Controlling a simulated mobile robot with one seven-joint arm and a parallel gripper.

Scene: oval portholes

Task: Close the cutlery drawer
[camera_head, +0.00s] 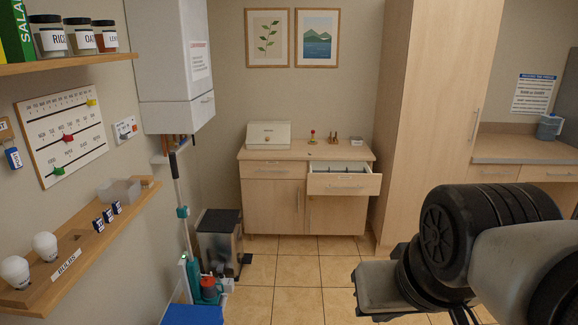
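The cutlery drawer (344,188) is the upper right drawer of a light wood cabinet (262,200) against the far wall. It is pulled partly out, and dark and pale contents show inside from above. The drawer front has a handle and a small label too small to read. My gripper (378,288) is at the lower right, in the foreground, well apart from the drawer. Its fingers are hidden or too unclear to tell whether they are open.
The tiled floor (297,272) before the cabinet is clear. A tall cupboard (412,120) stands right of the drawer. A dark bin (219,236) and a teal mop or vacuum (194,262) stand at left. A wall shelf (90,245) holds bulbs.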

